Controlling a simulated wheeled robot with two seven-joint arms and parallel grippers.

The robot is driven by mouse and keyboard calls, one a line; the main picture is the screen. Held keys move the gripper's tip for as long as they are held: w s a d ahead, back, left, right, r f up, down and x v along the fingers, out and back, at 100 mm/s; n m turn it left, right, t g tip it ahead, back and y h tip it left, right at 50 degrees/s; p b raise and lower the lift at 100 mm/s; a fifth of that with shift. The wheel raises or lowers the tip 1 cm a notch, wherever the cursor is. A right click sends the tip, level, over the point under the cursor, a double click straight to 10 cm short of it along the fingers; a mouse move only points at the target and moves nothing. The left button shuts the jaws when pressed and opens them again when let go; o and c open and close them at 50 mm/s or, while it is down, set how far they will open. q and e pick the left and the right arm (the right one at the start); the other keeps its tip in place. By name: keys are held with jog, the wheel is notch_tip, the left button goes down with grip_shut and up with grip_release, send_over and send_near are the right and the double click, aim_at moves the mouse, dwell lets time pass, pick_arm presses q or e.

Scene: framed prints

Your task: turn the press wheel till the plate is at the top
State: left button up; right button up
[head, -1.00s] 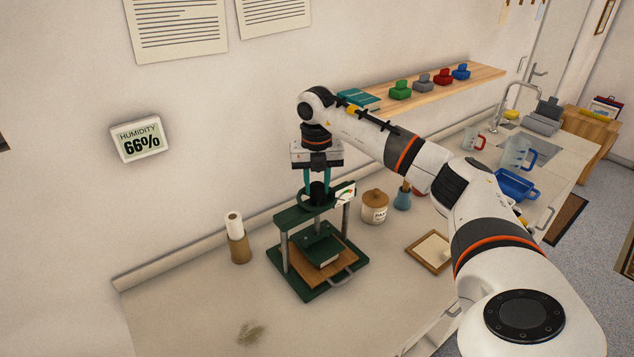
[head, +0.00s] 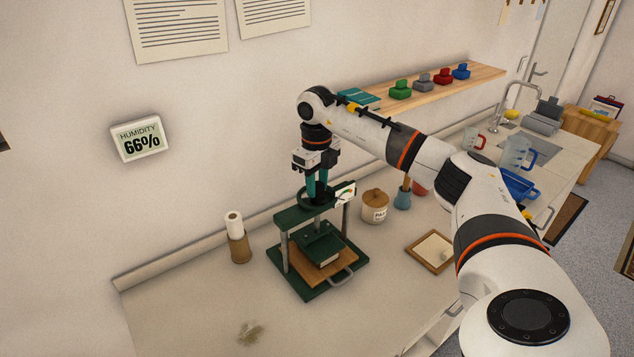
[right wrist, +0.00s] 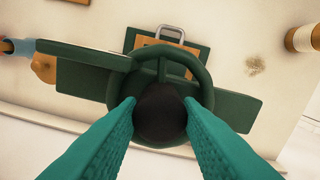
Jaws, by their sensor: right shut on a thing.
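The green press (head: 289,217) stands on the counter, with its dark wheel (head: 303,203) on top. The wheel's ring and spokes also show in the right wrist view (right wrist: 207,75). My right gripper (head: 317,192) points straight down from above, its teal fingers shut on the wheel's black hub knob (right wrist: 160,115). The green press plate (head: 318,244) hangs between the posts, low and close over the wooden board (head: 338,266), well below the crossbeam. Whether it touches what lies under it, I cannot tell. My left gripper is out of view.
A dial gauge (head: 345,193) sits beside the wheel. A paper roll (head: 237,240) stands left of the press. A lidded jar (head: 375,207), a blue pot (head: 402,199) and a framed print (head: 432,251) are on the right.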

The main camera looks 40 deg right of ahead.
aim_at(317, 183)
jog(key=shift+r+n, duration=0.1)
jog(key=shift+n, duration=2.2)
jog(key=o, duration=0.7)
notch_tip(317, 183, up, 7)
jog(key=shift+r+b, duration=0.1)
jog(key=shift+b, duration=1.15)
notch_tip(317, 183, up, 5)
jog(key=shift+f+p, duration=0.1)
jog(key=shift+p, duration=0.3)
